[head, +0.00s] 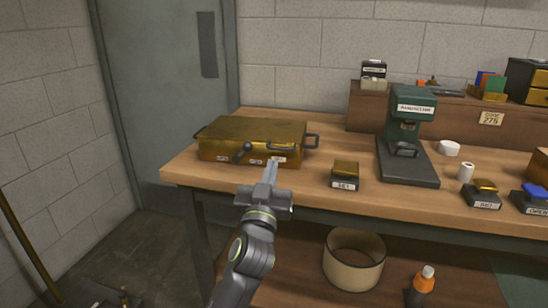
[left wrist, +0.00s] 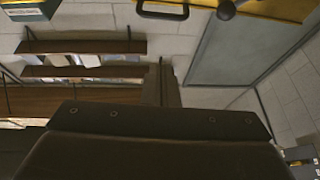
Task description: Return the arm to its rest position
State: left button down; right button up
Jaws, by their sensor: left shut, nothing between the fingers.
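My left arm comes up from the bottom of the head view. Its gripper (head: 272,168) is shut and empty, in front of the table's front edge. Its tips overlap the front of a brass-coloured case (head: 252,132) in the picture; I cannot tell how close they are. The case lies closed on the table, with dark handles and small labels. In the left wrist view part of the case (left wrist: 278,8) and a dark handle (left wrist: 162,12) show at the top edge. The dark gripper body fills the lower part of that view. My right gripper is not in view.
On the wooden table (head: 300,187) stand a small labelled block (head: 345,174), a green press (head: 408,135) and more labelled blocks at the right. Below are a beige cylinder (head: 353,258) and an orange-capped bottle (head: 423,280). The floor at left is mostly clear.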

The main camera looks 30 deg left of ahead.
pick_arm(q)
jog(key=shift+s+d+f, duration=0.1)
jog(key=shift+s+f, duration=0.15)
jog(key=shift+s, duration=0.05)
